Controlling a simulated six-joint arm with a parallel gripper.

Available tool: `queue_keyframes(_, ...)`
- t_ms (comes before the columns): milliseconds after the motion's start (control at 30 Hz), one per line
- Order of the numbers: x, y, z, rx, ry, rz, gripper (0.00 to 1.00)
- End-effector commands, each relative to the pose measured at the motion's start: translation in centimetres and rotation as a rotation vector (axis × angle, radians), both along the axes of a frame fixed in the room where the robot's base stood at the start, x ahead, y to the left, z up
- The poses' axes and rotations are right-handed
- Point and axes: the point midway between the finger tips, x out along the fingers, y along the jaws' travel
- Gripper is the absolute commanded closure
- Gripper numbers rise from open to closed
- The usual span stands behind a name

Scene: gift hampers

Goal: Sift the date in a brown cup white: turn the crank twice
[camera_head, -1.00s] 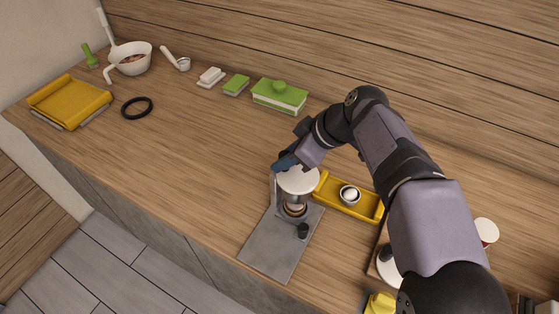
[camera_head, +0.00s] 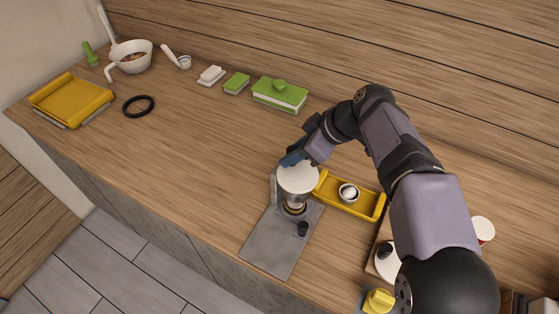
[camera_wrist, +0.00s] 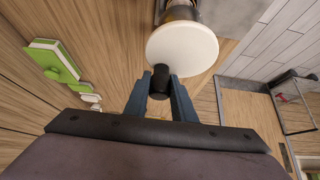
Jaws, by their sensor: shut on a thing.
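A sifter with a round white top (camera_head: 297,179) and a metal body stands over a brown cup (camera_head: 295,208) on a grey base plate (camera_head: 270,253). What lies inside the cup is hidden by the sifter. My gripper (camera_head: 292,160) is at the back edge of the white top. In the wrist view my gripper (camera_wrist: 160,84) has its two blue fingers shut on a black crank knob (camera_wrist: 160,75) at the rim of the white top (camera_wrist: 182,48). The fingers hide the knob in the head view.
A yellow tray (camera_head: 373,208) holding a small cup with something white (camera_head: 349,192) is close on the right.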

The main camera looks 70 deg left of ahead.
Motion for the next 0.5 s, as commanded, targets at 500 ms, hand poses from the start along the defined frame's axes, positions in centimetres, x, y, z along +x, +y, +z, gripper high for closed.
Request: queue_keyframes(500, 1.5, -0.2, 0.0, 0.002, -0.003, -0.002, 0.86)
